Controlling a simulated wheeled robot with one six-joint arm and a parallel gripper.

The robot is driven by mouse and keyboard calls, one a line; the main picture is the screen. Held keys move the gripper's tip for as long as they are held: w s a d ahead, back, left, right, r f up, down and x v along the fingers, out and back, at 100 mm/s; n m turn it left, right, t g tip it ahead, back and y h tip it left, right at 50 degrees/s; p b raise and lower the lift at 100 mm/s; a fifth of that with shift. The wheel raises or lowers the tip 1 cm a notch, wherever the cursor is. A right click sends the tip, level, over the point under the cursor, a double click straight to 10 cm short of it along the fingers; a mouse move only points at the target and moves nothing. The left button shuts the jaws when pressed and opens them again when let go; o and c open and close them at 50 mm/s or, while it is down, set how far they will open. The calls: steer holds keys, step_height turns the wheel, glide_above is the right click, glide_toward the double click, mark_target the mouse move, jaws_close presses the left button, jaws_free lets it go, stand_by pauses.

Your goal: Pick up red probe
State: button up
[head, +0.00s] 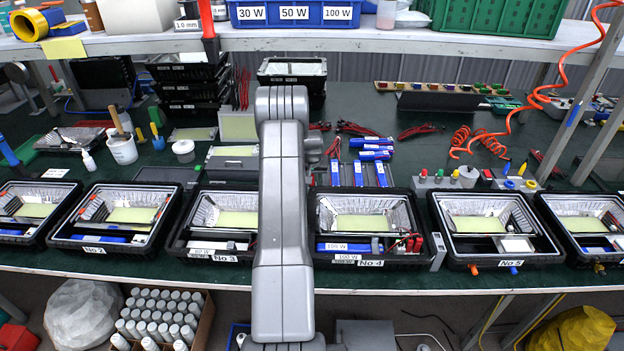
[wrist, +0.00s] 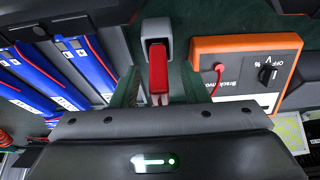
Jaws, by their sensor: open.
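In the wrist view, the red probe (wrist: 158,72) is a bright red bar. Its far end sits in a grey block-shaped holder (wrist: 157,32) on the dark green bench mat. Its near end points toward my gripper (wrist: 160,92), which is open, with one finger on each side of the probe and apart from it. The near end of the probe runs close to the gripper body, and I cannot tell its exact height. In the head view my arm stands across the middle and hides the gripper. I cannot pick out this probe there.
In the wrist view, an orange meter (wrist: 247,62) with a dial and a red plug stands close on the right. Blue drivers (wrist: 72,66) with red wires lie on the left. In the head view, floodlight housings (head: 364,262) line the bench front, and a shelf (head: 400,41) spans the back.

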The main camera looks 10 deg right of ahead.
steer(key=shift+w+f, duration=0.15)
steer(key=shift+f, duration=0.25)
jaws_close()
